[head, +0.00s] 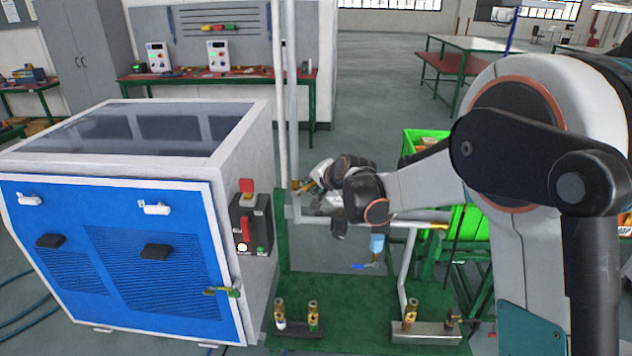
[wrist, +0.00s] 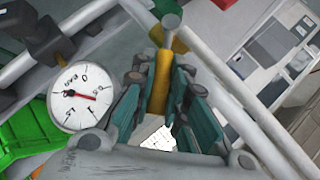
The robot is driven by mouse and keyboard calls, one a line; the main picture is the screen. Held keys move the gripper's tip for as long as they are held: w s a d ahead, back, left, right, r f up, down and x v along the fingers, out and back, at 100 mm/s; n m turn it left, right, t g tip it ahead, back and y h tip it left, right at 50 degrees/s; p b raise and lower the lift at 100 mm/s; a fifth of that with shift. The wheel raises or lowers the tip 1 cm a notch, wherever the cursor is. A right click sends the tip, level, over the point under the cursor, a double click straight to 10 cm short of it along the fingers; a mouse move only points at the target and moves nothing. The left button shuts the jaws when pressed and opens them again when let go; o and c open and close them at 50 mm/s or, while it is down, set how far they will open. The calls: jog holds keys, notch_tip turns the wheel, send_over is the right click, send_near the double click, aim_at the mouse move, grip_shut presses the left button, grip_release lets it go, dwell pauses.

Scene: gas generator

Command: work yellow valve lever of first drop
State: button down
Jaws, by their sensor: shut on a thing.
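In the wrist view the yellow valve lever (wrist: 162,85) lies between the two finger pads of my gripper (wrist: 168,95), which is shut on it. A grey knob or valve stem shows at the lever's upper end. In the head view my gripper (head: 318,182) is at the pipework right of the blue and white generator, near the vertical pipe. A small yellow part of the lever (head: 306,186) shows there. My wrist hides much of the valve in that view.
A round pressure gauge (wrist: 80,98) sits close to my gripper. The generator cabinet (head: 120,245) stands left, with a control box (head: 251,225). White pipes (head: 283,90) rise beside my gripper. A green crate (head: 425,139) stands behind my arm. Brass fittings (head: 313,314) stand low in front.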

jog(key=shift+a+r+n+h+p, duration=0.6)
jog(key=shift+a+r+h+p, duration=0.15)
jog(key=shift+a+h, duration=0.15)
jog(key=shift+a+r+n+g+h+p, duration=0.25)
jog(key=shift+a+n+h, duration=0.2)
jog(key=shift+h, duration=0.35)
jog(key=shift+a+r+n+g+h+p, duration=0.15)
jog(key=shift+a+n+h+p, duration=0.2)
jog(key=shift+a+h, duration=0.35)
jog(key=shift+d, duration=0.15)
jog(key=c, duration=1.6)
grip_release()
jog(key=shift+o, duration=0.2)
jog(key=shift+r, duration=0.1)
jog(key=v, duration=1.1)
jog(key=shift+s+r, duration=0.25)
jog(key=shift+s, duration=0.1)
